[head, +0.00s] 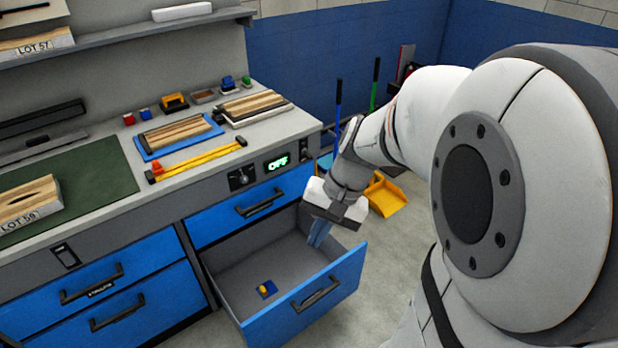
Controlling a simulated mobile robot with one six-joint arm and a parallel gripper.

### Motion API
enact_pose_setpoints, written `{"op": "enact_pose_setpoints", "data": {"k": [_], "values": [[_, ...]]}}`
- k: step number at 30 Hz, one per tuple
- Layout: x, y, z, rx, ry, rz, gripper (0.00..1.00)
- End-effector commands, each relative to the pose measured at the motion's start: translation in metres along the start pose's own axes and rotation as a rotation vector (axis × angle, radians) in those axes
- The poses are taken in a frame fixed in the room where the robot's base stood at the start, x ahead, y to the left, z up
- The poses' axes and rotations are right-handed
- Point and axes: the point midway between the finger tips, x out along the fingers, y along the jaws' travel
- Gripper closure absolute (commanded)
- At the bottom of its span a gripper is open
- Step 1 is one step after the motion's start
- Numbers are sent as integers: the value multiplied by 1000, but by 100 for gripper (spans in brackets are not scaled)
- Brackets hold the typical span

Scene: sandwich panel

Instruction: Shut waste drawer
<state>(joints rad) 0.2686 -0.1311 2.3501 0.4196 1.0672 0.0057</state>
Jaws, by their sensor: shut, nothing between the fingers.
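A blue-fronted drawer (345,283) with a grey inside stands pulled out at the lower right of the bench. No label is readable on it, so I cannot tell from lettering that it is the waste drawer. Its dark handle (316,294) is on the front panel. A small blue and yellow item (266,289) lies on the drawer floor. My gripper (318,238) is shut and empty, pointing down over the drawer's right rear part, behind the front panel. I cannot tell whether the fingertips touch the drawer.
The closed blue drawer (222,222) sits directly above the open one. The bench top holds wooden boards on a blue tray (157,153) and a yellow bar tool (190,162). A yellow dustpan (387,198) is on the floor behind my arm. Floor in front of the open drawer is clear.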

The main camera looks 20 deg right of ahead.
Motion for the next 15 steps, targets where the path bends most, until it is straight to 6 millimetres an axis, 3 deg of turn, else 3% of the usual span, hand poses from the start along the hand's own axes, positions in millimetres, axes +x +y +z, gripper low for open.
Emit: {"op": "enact_pose_setpoints", "data": {"k": [1,8,15], "values": [[33,11,-19,89,-54,-50,100],[110,40,-96,467,-246,-335,100],[191,104,-191,847,-386,-688,100]]}}
